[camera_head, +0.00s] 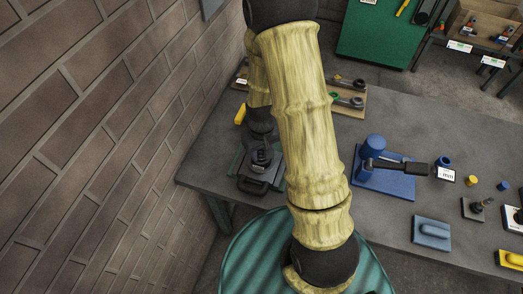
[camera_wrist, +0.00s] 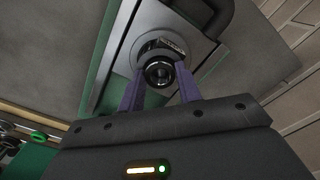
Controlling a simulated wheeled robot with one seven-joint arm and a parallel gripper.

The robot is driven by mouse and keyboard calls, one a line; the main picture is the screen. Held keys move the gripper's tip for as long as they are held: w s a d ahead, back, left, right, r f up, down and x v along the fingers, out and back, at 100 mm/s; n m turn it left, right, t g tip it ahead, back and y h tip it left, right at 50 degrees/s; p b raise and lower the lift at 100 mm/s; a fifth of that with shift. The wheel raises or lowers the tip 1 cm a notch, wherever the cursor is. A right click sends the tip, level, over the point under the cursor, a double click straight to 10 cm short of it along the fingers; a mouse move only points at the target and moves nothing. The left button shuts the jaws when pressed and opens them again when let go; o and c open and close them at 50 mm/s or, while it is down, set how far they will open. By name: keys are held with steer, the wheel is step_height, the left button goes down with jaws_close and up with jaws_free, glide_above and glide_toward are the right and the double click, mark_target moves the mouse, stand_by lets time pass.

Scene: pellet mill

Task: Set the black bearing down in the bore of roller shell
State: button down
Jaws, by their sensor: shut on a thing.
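My gripper (camera_wrist: 160,70) has two purple fingers in the wrist view and is shut on the black bearing (camera_wrist: 158,75), a small dark ring between the fingertips. Behind the bearing, a round grey ring, which looks like the roller shell (camera_wrist: 181,44), sits on a grey plate with a green edge. The bearing overlaps the ring's near side in this view; I cannot tell whether they touch. The bore is partly hidden. In the head view my gripper (camera_head: 261,155) is at the left end of the table, and the bearing and shell cannot be made out.
The grey table (camera_head: 395,125) stands beside a brick wall (camera_head: 100,120). A blue stand (camera_head: 385,180) with a black-handled tool is to the right of my arm. Wooden trays with wrenches (camera_head: 350,97) lie behind. A blue-grey block (camera_head: 431,233) lies near the front edge.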

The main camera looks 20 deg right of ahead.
steer(key=shift+r+p, duration=0.25)
steer(key=shift+p, duration=0.1)
stand_by(0.3)
jaws_free()
stand_by(0.4)
steer(key=shift+r, duration=0.1)
step_height(320, 180, up, 9)
steer(key=p, duration=0.7)
stand_by(1.1)
stand_by(0.5)
